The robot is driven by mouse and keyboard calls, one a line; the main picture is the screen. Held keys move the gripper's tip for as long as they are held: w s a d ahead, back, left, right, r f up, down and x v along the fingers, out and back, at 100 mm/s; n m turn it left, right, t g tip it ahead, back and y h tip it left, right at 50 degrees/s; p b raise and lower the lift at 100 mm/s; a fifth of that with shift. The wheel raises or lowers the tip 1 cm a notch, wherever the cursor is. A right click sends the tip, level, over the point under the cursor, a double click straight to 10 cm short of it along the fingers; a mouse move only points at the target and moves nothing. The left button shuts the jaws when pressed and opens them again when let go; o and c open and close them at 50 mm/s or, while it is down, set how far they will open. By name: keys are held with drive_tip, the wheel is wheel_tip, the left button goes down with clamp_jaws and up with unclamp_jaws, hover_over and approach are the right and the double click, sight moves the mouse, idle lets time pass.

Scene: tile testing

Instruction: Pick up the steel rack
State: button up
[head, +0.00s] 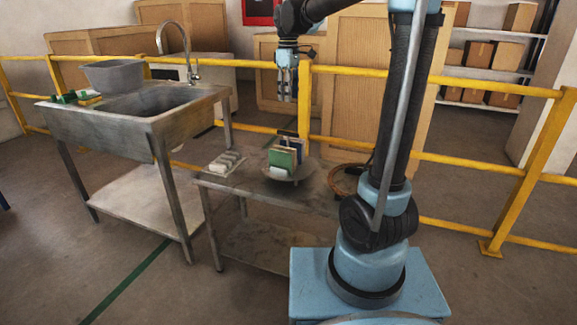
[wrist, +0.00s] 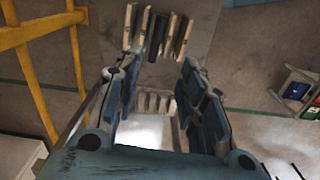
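A small pale grey ridged piece (head: 226,162), which looks like the steel rack, lies at the left end of the low table (head: 325,203). A similar ridged piece (wrist: 155,103) shows between my fingers in the wrist view, partly hidden by the gripper. My gripper (head: 287,93) hangs fingers down, well above the table, to the right of the rack in the head view. In the wrist view its blue fingers (wrist: 157,92) are spread apart with nothing held between them.
A green tile (head: 282,158) and a blue one stand on a round grey dish beside the rack. Tan-edged upright pieces (wrist: 180,36) show in the wrist view. A steel sink (head: 120,115) stands left. A yellow railing (head: 470,162) runs behind the table.

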approach(288, 134)
drive_tip(key=f, duration=0.5)
drive_tip(key=shift+w+a+f, duration=0.1)
drive_tip(key=shift+w+f, duration=0.05)
drive_tip(key=shift+w, duration=0.1)
drive_tip(key=shift+w+f, duration=0.15)
drive_tip(key=shift+f, duration=1.2)
drive_tip(key=shift+w+f, duration=0.15)
drive_tip(key=shift+f, duration=1.2)
clamp_jaws()
